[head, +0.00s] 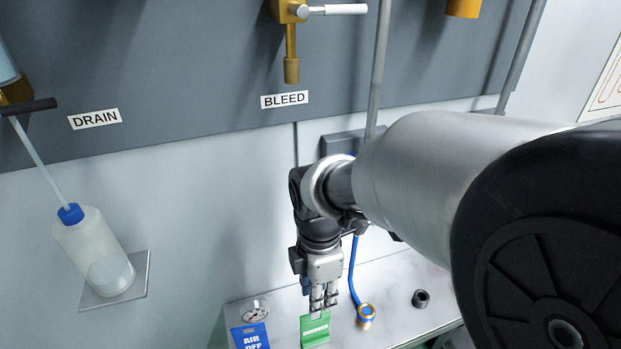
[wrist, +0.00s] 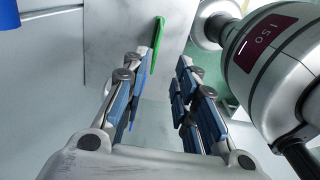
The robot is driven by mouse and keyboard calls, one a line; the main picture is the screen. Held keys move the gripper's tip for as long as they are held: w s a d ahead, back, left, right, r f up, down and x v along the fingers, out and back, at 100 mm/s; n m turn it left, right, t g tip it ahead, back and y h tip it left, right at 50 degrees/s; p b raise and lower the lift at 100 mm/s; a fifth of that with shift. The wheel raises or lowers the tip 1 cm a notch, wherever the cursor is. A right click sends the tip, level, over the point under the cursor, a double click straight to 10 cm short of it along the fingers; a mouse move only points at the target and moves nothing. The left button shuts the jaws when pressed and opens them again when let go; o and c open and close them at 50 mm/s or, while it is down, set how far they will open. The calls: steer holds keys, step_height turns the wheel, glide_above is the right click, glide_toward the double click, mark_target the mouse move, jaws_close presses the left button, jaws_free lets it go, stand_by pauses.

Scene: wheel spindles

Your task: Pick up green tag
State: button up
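The green tag (head: 315,331) is at the bottom middle of the head view, on the light worktop, with a pale label on its face. My gripper (head: 324,302) points down right at its top edge. In the wrist view the tag (wrist: 157,47) shows as a thin green strip, seen edge-on just beyond the fingertips and close to the left one. My gripper (wrist: 167,62) is open there, with a clear gap between its blue-padded fingers. I cannot tell whether a finger touches the tag.
A blue "AIR OFF" tag (head: 250,337) and a round gauge (head: 255,312) are left of the green tag. A blue hose with a brass end (head: 366,315) and a dark nut (head: 420,298) are to the right. A bottle (head: 95,255) sits on a wall bracket.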

steer(key=b, duration=0.2)
glide_above(315, 338)
step_height(315, 338, down, 10)
step_height(315, 338, down, 6)
steer(key=shift+w+r+b, duration=0.15)
steer(key=shift+b, duration=0.4)
steer(key=shift+c, duration=0.3)
jaws_close()
